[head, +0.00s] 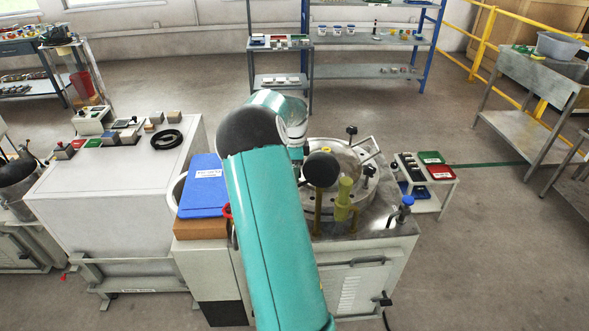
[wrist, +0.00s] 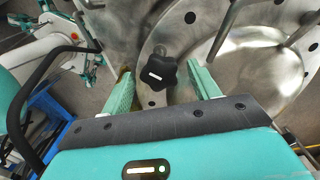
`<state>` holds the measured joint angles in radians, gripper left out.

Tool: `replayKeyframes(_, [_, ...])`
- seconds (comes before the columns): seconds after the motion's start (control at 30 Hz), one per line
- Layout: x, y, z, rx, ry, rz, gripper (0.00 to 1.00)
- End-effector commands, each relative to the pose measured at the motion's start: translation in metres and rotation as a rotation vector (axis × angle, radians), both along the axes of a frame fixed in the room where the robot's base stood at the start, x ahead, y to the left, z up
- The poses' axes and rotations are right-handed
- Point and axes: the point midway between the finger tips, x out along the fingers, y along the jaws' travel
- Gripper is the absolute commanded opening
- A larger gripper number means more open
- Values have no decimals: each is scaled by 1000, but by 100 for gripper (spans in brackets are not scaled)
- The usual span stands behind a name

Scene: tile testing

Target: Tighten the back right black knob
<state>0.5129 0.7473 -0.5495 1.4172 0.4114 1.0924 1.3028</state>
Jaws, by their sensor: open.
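In the wrist view, a black star-shaped knob (wrist: 158,73) with a small white mark sits at the rim of a round metal vessel (wrist: 255,75). My gripper (wrist: 164,80) is open, with one teal finger on each side of the knob; contact is not clear. I cannot tell which of the vessel's knobs this is. In the head view, the vessel (head: 328,151) stands on the machine to the right of my teal arm. Black knobs show at its back (head: 351,131) and right side (head: 369,170). My arm hides the gripper there.
A blue pad (head: 204,186) lies left of my arm. An olive cylinder (head: 344,200) and a blue-topped valve (head: 406,206) stand at the machine's front. A small cart with trays (head: 426,172) is at right. Metal rods rise around the vessel.

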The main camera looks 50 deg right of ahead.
Motion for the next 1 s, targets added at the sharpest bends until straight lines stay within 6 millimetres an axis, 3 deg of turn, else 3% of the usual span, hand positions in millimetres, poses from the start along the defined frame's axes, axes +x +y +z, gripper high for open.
replayKeyframes(0.17, [0,0,21,-2,-3,1,61])
replayKeyframes(0.63, [0,-1,118,-4,-3,0,61])
replayKeyframes(0.8, [0,0,134,-2,-1,-1,61])
replayKeyframes(1.0, [0,0,137,0,0,-1,61])
